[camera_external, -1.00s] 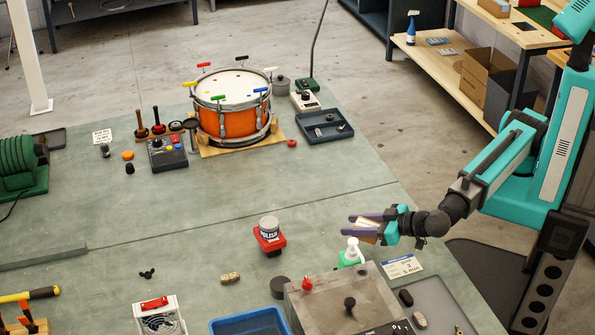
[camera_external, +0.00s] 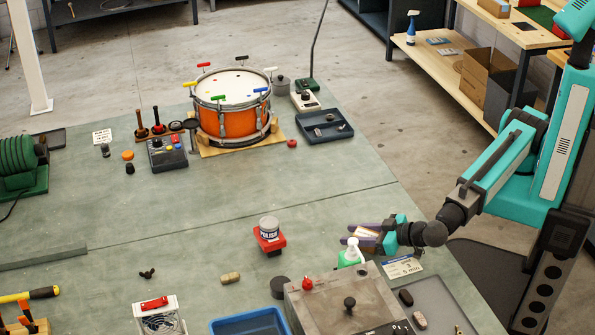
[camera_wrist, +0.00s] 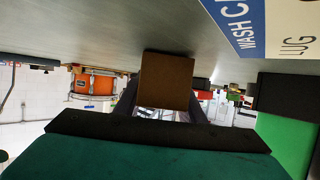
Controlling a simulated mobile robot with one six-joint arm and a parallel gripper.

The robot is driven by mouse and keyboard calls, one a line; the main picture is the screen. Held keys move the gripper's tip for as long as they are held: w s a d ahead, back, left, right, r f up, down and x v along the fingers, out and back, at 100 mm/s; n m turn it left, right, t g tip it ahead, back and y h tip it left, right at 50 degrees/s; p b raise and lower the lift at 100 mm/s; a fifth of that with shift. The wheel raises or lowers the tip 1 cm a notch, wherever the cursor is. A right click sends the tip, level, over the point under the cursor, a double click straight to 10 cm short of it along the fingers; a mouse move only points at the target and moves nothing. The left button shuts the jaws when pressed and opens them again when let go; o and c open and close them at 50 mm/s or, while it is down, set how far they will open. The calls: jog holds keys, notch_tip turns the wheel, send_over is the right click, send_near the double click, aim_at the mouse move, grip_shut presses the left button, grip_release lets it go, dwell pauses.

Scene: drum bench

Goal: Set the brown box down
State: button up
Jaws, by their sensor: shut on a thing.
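My gripper (camera_external: 364,238) is shut on the brown box (camera_wrist: 165,82), which shows between the fingers in the wrist view. In the external view the box is small and mostly hidden by the purple-grey fingers. The gripper is low over the right part of the green bench (camera_external: 330,205), behind the green pump bottle. The wrist view looks along the bench upside down, with the bench surface at the top. The box's edge appears close to that surface; I cannot tell whether it touches.
The green pump bottle (camera_external: 350,254) stands very near the gripper. A printed card (camera_external: 402,267) lies to its right, and a grey metal box (camera_external: 340,298) is in front. A red-based polish tin (camera_external: 268,232) stands to the left. The bench between there and the drum (camera_external: 232,108) is clear.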

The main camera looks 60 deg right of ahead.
jog(key=shift+f, duration=0.1)
dwell(0.3)
jog(key=o, duration=1.1)
jog(key=b+v, duration=0.3)
jog(key=v, duration=0.9)
jog(key=shift+r, duration=0.2)
jog(key=shift+w, duration=0.1)
